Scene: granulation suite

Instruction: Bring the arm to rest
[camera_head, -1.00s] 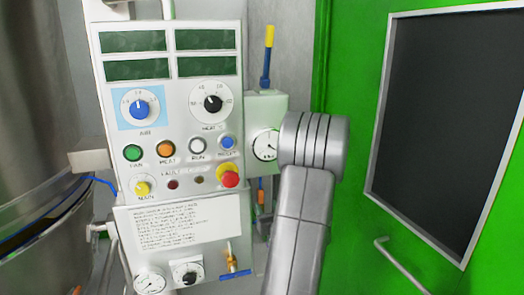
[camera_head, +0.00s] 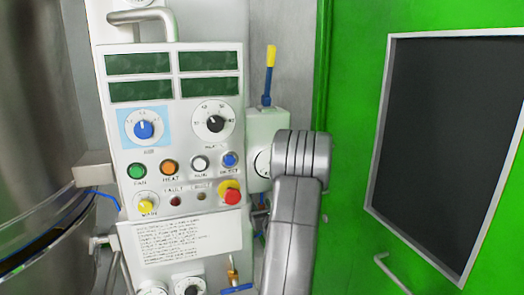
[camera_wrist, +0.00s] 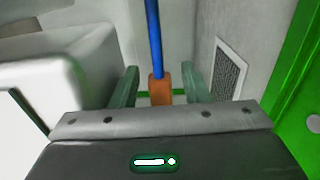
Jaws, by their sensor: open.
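In the wrist view, my gripper (camera_wrist: 160,84) has its two grey-green fingers spread apart. A blue rod with an orange block (camera_wrist: 160,89) at its lower end shows between the fingers. I cannot tell how far beyond them it lies, and no contact shows. In the head view, my grey arm (camera_head: 296,205) rises from the bottom edge, right of the control panel, and partly covers a dial gauge (camera_head: 262,162). My gripper is hidden in that view.
A white control panel (camera_head: 226,128) with knobs, buttons and a red stop button (camera_head: 231,196) stands left of my arm. A blue lever with a yellow tip (camera_head: 271,57) rises behind. A green door (camera_head: 354,130) is at right, a steel vessel (camera_head: 32,110) at left.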

